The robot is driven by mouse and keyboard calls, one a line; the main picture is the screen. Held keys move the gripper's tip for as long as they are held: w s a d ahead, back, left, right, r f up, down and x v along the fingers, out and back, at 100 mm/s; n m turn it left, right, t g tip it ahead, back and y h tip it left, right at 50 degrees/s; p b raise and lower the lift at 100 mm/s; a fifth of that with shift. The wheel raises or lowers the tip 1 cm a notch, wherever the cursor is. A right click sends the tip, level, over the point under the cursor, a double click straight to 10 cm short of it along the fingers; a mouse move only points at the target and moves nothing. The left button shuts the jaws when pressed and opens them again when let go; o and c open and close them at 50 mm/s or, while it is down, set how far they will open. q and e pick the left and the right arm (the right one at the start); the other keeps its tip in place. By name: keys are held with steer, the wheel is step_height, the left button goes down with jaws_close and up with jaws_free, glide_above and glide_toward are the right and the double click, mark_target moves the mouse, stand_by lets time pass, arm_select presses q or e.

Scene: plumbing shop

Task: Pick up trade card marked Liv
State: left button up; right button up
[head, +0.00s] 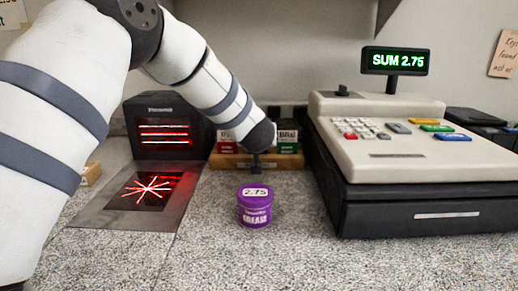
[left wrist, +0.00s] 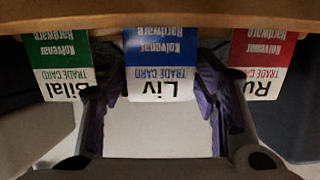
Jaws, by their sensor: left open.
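The trade card marked Liv (left wrist: 160,62), blue above a white band, shows upside down in the left wrist view. It stands upright in a wooden holder (left wrist: 60,22), between a green Bilal card (left wrist: 62,62) and a red card (left wrist: 262,60) whose name begins "Ru". My left gripper (left wrist: 160,98) is open, its fingers on either side of the Liv card with visible gaps. In the head view my left gripper (head: 256,166) is at the holder (head: 222,161), and my arm hides the Liv card. My right gripper is not in view.
A purple tin (head: 255,208) stands on the counter in front of the holder. A cash register (head: 400,150) is close on the right. A black scanner (head: 166,125) with a glowing red plate (head: 148,190) is on the left.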

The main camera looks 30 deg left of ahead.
arm_select(q)
steer(key=shift+r, duration=0.25)
steer(key=c, duration=0.5)
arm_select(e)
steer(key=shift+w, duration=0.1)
arm_select(q)
steer(key=shift+s, duration=0.1)
steer(key=shift+r, duration=0.2)
step_height(320, 180, up, 3)
steer(key=shift+r, duration=0.1)
steer(key=s+d+r, duration=0.1)
steer(key=s+r, duration=0.2)
steer(key=s, duration=0.1)
steer(key=s+d+r+p, duration=0.1)
steer(key=s+r, duration=0.2)
steer(key=s, duration=0.2)
steer(key=s+d+r, duration=0.2)
steer(key=s+r, duration=0.1)
steer(key=s, duration=0.1)
steer(key=shift+s+r, duration=0.2)
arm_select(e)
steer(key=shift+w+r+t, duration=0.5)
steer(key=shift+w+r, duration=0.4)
